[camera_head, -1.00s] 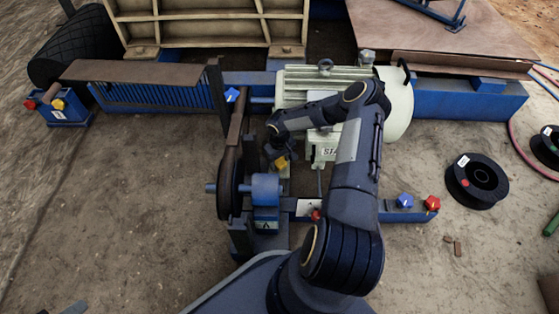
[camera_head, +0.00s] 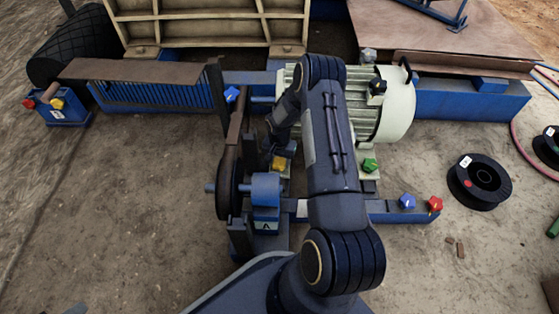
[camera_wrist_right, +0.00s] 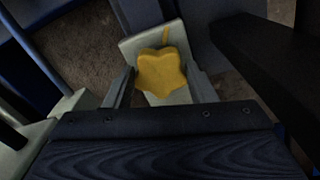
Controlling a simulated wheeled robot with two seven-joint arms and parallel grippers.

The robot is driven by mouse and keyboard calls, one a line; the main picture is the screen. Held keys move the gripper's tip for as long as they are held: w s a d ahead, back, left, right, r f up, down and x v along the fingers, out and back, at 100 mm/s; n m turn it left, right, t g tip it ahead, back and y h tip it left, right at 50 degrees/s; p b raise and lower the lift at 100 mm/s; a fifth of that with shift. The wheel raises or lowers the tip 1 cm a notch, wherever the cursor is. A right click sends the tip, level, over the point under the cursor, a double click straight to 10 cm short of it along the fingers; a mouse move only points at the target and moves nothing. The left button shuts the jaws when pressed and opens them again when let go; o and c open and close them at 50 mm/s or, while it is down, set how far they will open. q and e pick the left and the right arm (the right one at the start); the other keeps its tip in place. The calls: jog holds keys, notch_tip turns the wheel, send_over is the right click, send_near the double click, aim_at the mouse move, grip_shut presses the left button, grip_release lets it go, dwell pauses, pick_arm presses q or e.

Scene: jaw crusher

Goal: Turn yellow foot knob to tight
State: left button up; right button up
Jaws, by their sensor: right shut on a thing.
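The yellow foot knob (camera_head: 279,163) is a star-shaped knob on a pale foot plate of the light green motor (camera_head: 368,115). In the right wrist view the yellow knob (camera_wrist_right: 162,73) sits between the two fingers of my right gripper (camera_wrist_right: 162,86), which is shut on it. In the head view my right gripper (camera_head: 276,153) reaches down to the knob from behind my forearm, which hides much of the motor. The plate under the knob (camera_wrist_right: 153,40) shows a yellow mark beyond it. My left gripper is not in view.
A green knob (camera_head: 370,165) stands on another motor foot. Blue (camera_head: 407,201) and red (camera_head: 435,204) knobs sit on the blue rail at right. A flywheel (camera_head: 230,180) is close at left of the gripper. A black cable spool (camera_head: 478,181) lies on the ground at right.

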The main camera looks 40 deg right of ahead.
aim_at(279, 162)
jog(key=m, duration=0.4)
jog(key=shift+w+m, duration=0.1)
jog(key=shift+m, duration=2.1)
jog(key=o, duration=1)
jog(key=shift+r+p, duration=1.85)
jog(key=shift+r, duration=2.05)
